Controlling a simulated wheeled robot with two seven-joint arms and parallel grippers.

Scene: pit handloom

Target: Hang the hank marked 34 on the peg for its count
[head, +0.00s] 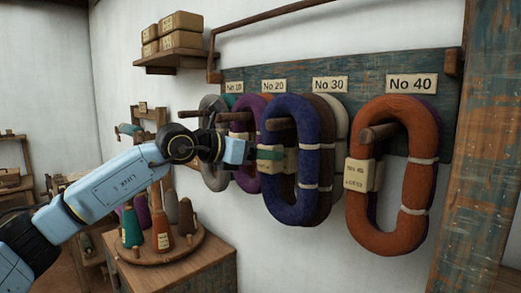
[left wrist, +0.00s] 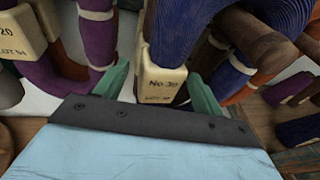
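A dark blue hank (head: 289,205) hangs on the No 30 peg (head: 281,123), in front of a brown and a cream hank. Its cream tag shows between my fingers in the left wrist view (left wrist: 161,84); it reads No 3-something, the second digit unclear. My left gripper (head: 268,154) is at the blue hank's left side. Its green fingers stand on either side of the tag, with a small gap showing at the left finger, so it looks open. The pegs' boards read No 10, No 20, No 30 (head: 330,85) and No 40 (head: 411,83). My right gripper is out of view.
Orange hanks (head: 425,190) hang on the No 40 peg (head: 378,133), close on the right. A purple hank (head: 243,179) and a grey hank (head: 210,175) hang to the left. Thread cones stand on a round wooden tray (head: 160,255) below my arm.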

